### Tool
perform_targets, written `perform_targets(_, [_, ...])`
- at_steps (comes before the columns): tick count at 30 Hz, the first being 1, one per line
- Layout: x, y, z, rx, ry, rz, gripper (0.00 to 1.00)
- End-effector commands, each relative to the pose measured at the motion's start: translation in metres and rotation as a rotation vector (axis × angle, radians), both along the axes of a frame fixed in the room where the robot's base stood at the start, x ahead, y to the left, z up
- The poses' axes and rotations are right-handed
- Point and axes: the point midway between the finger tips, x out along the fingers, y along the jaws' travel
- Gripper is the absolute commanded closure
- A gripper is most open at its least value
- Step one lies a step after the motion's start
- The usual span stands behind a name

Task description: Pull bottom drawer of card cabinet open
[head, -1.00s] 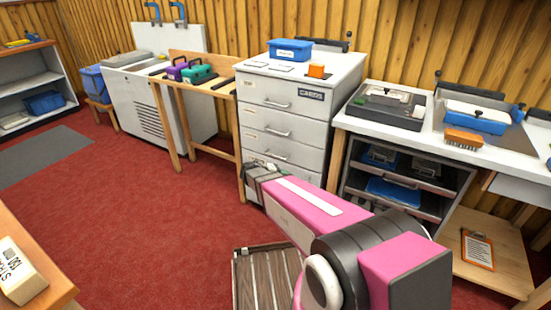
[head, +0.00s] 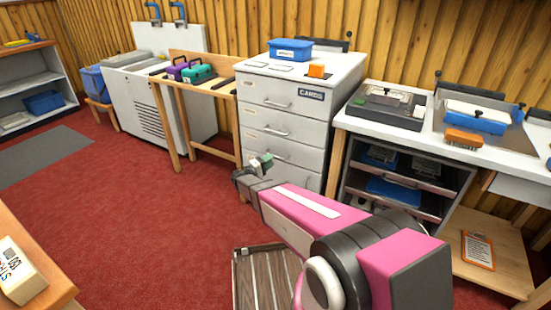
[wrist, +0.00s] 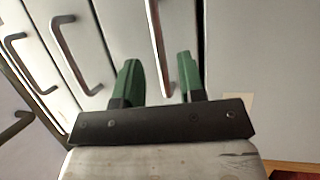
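The grey card cabinet (head: 340,82) stands against the back wall, with a CARDS label and a stack of drawers. The drawers in sight look shut. My arm hides the lower part of its front in the head view. My gripper (head: 262,164) is in front of the lower drawers. In the wrist view the drawers appear turned on their side. My gripper (wrist: 160,82) has its two green fingers apart, with the rightmost handle (wrist: 157,45), apparently the bottom drawer's, showing between them. I cannot tell whether the fingers reach around it or touch it.
A blue bin (head: 290,50) and an orange block (head: 318,71) sit on the cabinet top. A wooden table (head: 185,88) stands left of the cabinet, a bench with shelves (head: 345,122) to its right. Red carpet (head: 150,220) is clear to the left.

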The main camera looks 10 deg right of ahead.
Motion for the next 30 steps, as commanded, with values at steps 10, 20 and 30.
perform_targets(10, [0.019,-0.035,0.008,0.000,0.000,-0.001,0.64])
perform_targets(20, [0.020,-0.038,0.008,0.000,0.000,0.000,0.64])
perform_targets(30, [0.020,-0.037,0.008,0.001,0.000,0.000,1.00])
